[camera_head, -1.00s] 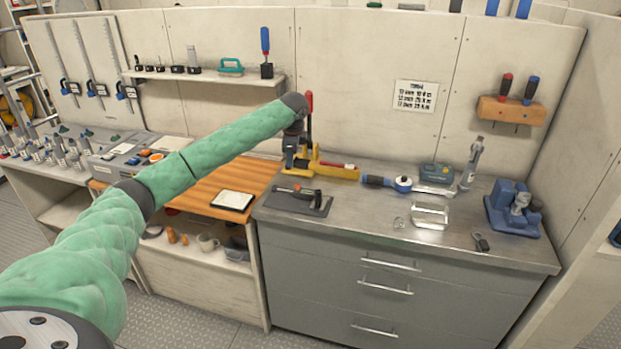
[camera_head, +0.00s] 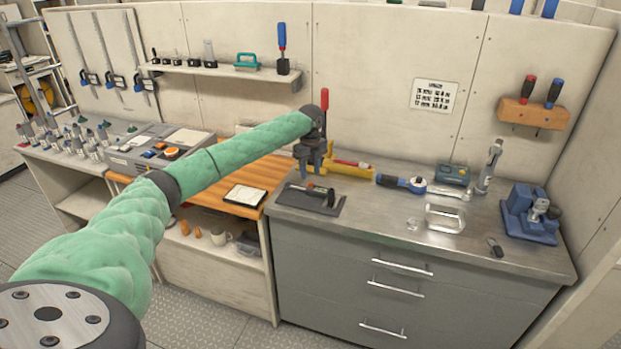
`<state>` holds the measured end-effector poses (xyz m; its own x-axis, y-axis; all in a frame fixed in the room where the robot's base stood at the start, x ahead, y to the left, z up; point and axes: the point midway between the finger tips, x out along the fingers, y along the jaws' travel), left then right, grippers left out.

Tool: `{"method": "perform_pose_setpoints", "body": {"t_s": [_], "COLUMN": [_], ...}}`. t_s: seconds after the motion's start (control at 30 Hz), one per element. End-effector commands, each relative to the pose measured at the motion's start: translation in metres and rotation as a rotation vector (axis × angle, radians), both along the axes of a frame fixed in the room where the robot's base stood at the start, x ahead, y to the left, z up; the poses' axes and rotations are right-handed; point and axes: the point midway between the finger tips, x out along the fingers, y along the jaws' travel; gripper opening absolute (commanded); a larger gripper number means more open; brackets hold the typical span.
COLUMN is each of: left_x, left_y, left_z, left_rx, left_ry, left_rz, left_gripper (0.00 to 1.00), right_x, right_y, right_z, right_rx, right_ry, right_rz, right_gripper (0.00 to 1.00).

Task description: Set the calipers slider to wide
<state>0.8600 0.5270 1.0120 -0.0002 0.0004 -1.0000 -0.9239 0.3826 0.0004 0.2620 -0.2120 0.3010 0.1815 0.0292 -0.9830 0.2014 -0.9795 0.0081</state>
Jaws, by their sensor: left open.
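A dark flat plate (camera_head: 331,211) lies at the left front of the grey metal worktop. On it sits a low bar with a dark, red-tipped handle (camera_head: 317,191), which may be the calipers with its slider; it is too small to tell how the slider is set. My left gripper (camera_head: 312,171) hangs down just behind and above this plate, open, with nothing seen between its fingers. It appears apart from the bar. It hides part of a yellow clamp behind it. My right gripper is out of view.
The yellow clamp (camera_head: 352,171) with a red upright handle stands close behind my left gripper. The worktop's front middle is clear.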

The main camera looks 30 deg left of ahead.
Motion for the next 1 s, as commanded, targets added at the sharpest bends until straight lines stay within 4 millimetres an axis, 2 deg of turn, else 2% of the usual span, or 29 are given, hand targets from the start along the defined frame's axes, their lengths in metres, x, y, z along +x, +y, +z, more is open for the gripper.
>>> {"method": "perform_pose_setpoints", "body": {"t_s": [0.2, 0.4, 0.73, 0.77, 0.97, 1.0], "left_x": [0.000, 0.000, 0.000, 0.000, 0.000, 0.000], "left_y": [-0.001, -0.001, -0.001, -0.001, -0.001, -0.001], "left_z": [-0.026, -0.041, -0.045, -0.045, -0.045, -0.045], "left_rx": [-0.002, -0.001, 0.000, 0.000, 0.000, 0.000], "left_ry": [0.001, 0.000, 0.000, 0.000, 0.000, 0.000], "left_rz": [0.000, 0.000, 0.001, 0.001, 0.001, 0.001], "left_gripper": [0.41, 0.41, 0.41, 0.39, 0.00, 0.00], "right_x": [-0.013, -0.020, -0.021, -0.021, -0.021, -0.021], "right_y": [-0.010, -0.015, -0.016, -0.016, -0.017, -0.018], "right_z": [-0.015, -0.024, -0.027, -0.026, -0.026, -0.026], "right_rx": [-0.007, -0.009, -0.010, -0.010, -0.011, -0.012], "right_ry": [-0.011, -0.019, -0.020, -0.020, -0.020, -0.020], "right_rz": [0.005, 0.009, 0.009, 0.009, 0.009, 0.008], "right_gripper": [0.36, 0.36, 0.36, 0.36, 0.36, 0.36]}}
